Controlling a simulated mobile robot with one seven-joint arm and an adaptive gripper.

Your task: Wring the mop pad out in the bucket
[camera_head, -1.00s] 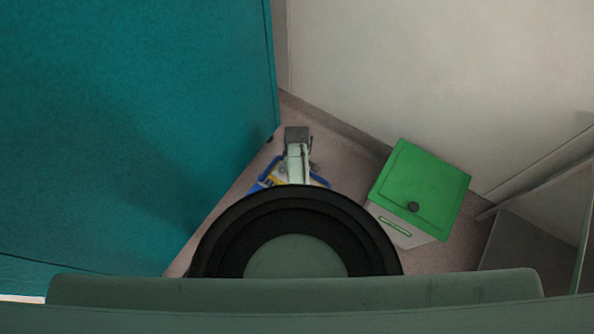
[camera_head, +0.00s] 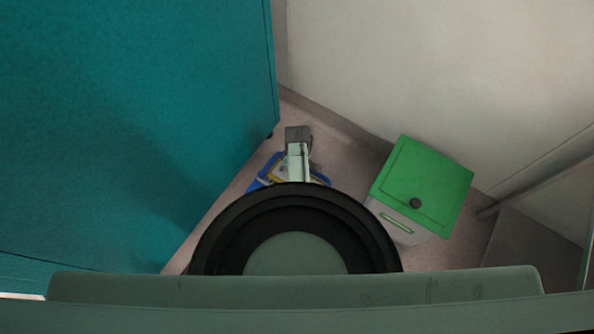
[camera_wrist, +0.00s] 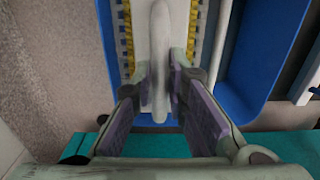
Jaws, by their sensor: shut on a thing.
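In the wrist view my gripper (camera_wrist: 160,80) is shut on a pale grey upright handle (camera_wrist: 160,28), one purple-padded finger on each side. The handle stands in front of a white panel with yellow toothed edging (camera_wrist: 127,40), which looks like the wringer. The blue bucket (camera_wrist: 262,70) surrounds that panel. In the head view the bucket (camera_head: 262,170) shows only in part, behind my arm's end and the black dome of my body. I cannot make out the mop pad in either view.
A teal cabinet (camera_head: 130,110) stands close on the left. A green-lidded bin (camera_head: 425,185) stands on the floor to the right of the bucket. A pale wall (camera_head: 430,70) closes the corner behind. The free floor is narrow.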

